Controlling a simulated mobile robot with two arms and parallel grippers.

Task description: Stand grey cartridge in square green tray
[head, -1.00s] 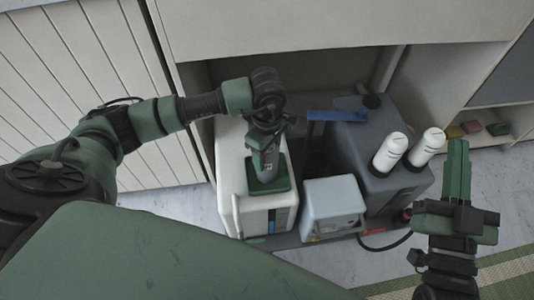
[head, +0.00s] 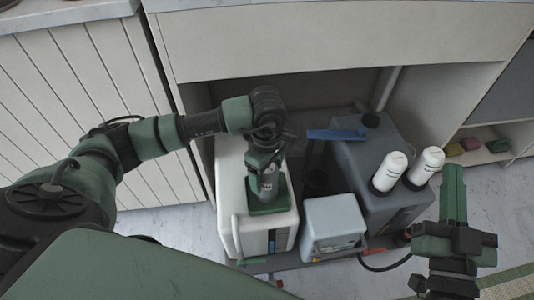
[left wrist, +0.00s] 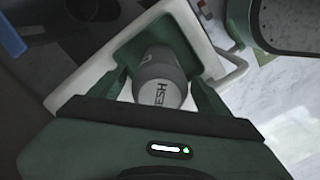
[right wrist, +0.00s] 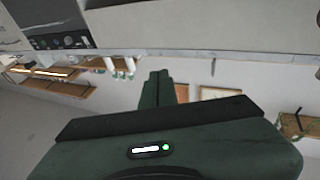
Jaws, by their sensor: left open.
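The grey cartridge (head: 268,183) stands in the square green tray (head: 268,209) on top of the white box at the left of the recess. In the left wrist view the cartridge (left wrist: 158,82) shows its grey cap and a light label ending in "ESH", with the tray's dark green (left wrist: 140,47) around it. My left gripper (head: 265,160) is over the tray, open, with one finger on each side of the cartridge; its fingers also show in the left wrist view (left wrist: 162,85). My right gripper (head: 453,190) is empty, its fingers together, out to the right.
The white box (head: 230,180) stands beside a smaller pale-blue box (head: 335,220) and a dark grey unit (head: 375,150). Two white cylinders (head: 389,171) stand on the grey unit. A blue bar (head: 335,134) lies behind. Cabinet panels (head: 320,45) close in above.

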